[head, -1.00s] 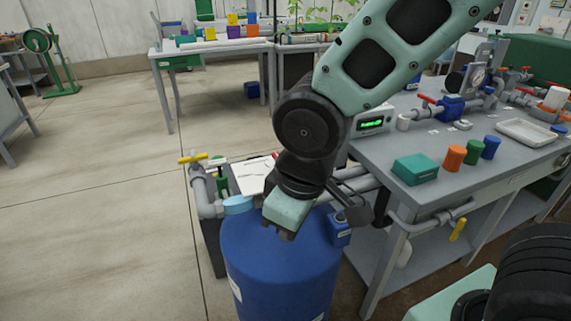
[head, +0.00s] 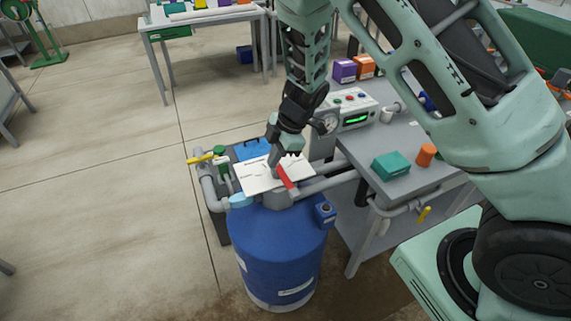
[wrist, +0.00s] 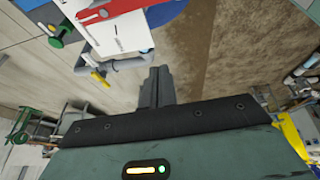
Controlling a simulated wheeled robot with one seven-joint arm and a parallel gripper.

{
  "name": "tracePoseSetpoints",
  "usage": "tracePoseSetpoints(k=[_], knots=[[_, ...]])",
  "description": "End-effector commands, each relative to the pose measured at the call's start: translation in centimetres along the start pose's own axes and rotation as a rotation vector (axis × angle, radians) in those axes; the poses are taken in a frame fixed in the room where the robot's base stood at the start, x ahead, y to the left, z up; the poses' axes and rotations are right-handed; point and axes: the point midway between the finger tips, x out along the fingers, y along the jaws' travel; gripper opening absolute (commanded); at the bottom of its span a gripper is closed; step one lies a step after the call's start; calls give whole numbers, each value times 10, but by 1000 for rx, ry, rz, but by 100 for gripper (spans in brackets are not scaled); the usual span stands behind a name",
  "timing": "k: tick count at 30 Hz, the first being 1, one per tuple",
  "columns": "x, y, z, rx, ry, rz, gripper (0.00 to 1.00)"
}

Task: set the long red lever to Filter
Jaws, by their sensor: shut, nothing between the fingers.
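The long red lever (head: 285,177) sits on the grey valve body on top of the blue tank, in front of a white label plate (head: 250,178). The plate's lettering is too small to read, so I cannot tell which position the lever points to. My gripper (head: 273,165) is shut and empty, pointing down over the plate, close to the lever's far end; I cannot tell if they touch. In the wrist view my shut fingers (wrist: 157,84) point away from me, with the lever (wrist: 105,9) and plate (wrist: 118,38) at the top.
The blue tank (head: 275,252) stands in front. A grey pipe with a yellow handle (head: 200,158) is at its left. A grey bench (head: 395,187) with a teal box (head: 391,165) and orange container (head: 426,154) is at right. The floor on the left is clear.

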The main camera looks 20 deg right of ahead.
Motion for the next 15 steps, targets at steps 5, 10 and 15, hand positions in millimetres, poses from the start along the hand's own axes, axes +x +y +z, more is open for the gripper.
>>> tracePoseSetpoints(k=[5, 10, 15], knots=[[-7, -14, 16, -46, -24, -113, 0], [8, -17, 19, -49, -26, -125, 0], [39, -21, 20, -49, -26, -125, 0]])
